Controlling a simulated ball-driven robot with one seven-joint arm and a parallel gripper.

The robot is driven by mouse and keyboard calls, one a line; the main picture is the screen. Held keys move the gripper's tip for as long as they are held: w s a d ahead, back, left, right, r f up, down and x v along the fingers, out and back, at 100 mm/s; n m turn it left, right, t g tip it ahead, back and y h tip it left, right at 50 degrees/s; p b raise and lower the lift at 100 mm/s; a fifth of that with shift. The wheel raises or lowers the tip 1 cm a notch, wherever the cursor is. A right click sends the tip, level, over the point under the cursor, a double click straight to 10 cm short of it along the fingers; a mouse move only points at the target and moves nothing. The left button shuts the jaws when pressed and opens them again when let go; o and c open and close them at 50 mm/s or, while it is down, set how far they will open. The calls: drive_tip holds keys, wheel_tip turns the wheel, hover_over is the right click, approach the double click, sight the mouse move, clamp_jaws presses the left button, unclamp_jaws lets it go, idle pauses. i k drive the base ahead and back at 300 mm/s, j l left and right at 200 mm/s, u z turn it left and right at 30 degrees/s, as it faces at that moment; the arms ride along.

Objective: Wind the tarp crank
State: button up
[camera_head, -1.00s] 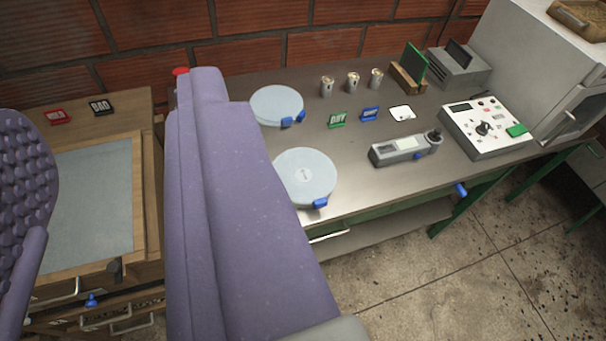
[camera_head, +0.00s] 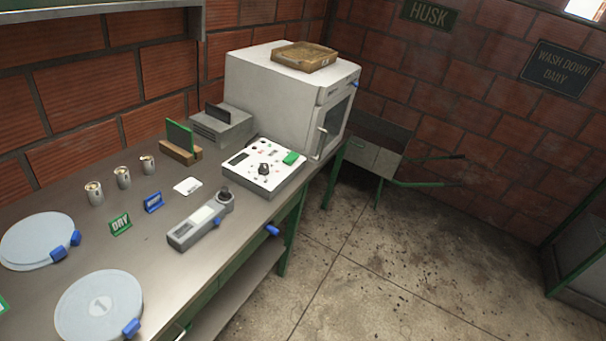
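No tarp and no crank that I can identify show in this view. A small blue handle (camera_head: 272,230) sticks out at the front edge of the workbench (camera_head: 150,270); I cannot tell what it works. My gripper is not in view, and none of my arm shows.
The bench carries round lidded discs (camera_head: 98,305), cans (camera_head: 122,177), a white control box (camera_head: 263,166), a grey handheld device (camera_head: 201,219) and a white oven (camera_head: 290,98). A wheelbarrow (camera_head: 375,158) stands in the back corner. The concrete floor (camera_head: 390,270) right of the bench is clear.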

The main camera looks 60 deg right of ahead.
sight(270, 227)
drive_tip(key=z, duration=1.3)
